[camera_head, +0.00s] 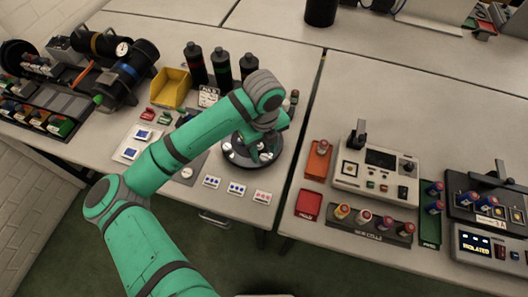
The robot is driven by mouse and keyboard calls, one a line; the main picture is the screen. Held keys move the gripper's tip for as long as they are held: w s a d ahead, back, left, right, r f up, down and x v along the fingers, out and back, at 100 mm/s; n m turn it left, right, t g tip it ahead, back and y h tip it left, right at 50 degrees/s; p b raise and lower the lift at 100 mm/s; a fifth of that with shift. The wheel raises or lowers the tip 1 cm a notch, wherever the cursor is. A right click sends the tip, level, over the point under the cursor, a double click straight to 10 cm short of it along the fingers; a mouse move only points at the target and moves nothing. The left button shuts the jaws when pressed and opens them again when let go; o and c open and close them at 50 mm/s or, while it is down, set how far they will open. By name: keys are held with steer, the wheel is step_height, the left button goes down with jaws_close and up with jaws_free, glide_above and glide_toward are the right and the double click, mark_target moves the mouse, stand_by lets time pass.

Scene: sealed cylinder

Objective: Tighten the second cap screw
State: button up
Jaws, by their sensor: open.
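A dark round fixture (238,155) sits on the white table, left of the gap between two tables. It has a dark rim and small light parts on it. My gripper (262,150) is over the right part of this fixture, at the end of my green arm. The arm and gripper cover much of the fixture, so the cap screws cannot be told apart. The fingers are small and partly hidden here; they are open. I cannot tell whether they touch anything.
Three dark bottles (221,66) and a yellow bin (171,88) stand behind my arm. Small cards (237,188) lie in front of the fixture. The right table holds a tester (376,175), a red tray (308,204) and a rack of cells (364,220).

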steer(key=shift+f, duration=0.85)
jaws_close()
